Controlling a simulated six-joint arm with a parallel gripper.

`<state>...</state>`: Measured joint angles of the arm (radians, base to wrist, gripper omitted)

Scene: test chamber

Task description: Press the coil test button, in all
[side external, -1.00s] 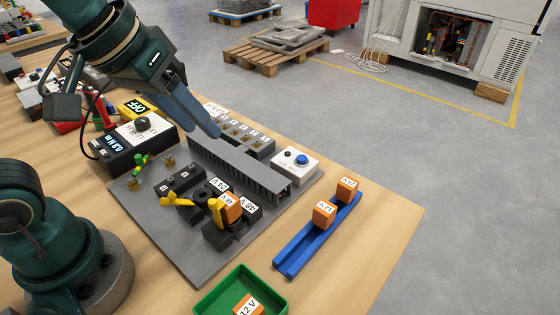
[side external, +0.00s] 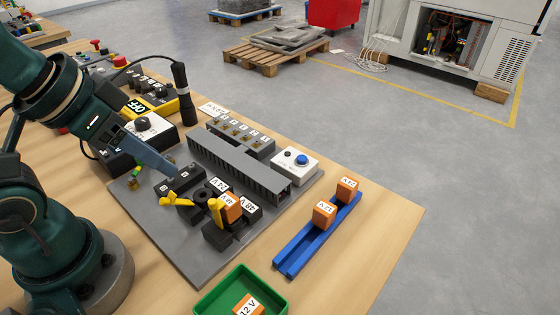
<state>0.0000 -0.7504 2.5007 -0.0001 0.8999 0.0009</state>
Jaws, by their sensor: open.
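A white box (side external: 286,167) with a round blue button (side external: 302,160) and a small black knob stands at the right back of the grey panel (side external: 190,248). I take the blue button to be the coil test button; no lettering is readable. My gripper (side external: 172,171) is well to the left of the box, pointing down and right. Its fingertips are over or just behind the black block (side external: 180,182) with white labels. The fingers overlap in this view; nothing shows between them. My gripper touches neither the box nor the button.
A grey slotted duct (side external: 236,160) lies between my gripper and the box. Yellow levers (side external: 215,212) and an orange block (side external: 233,213) stand in front. A blue rail (side external: 300,250) with orange blocks is at right, a green tray (side external: 215,298) in front. A black upright handle (side external: 183,90) stands behind.

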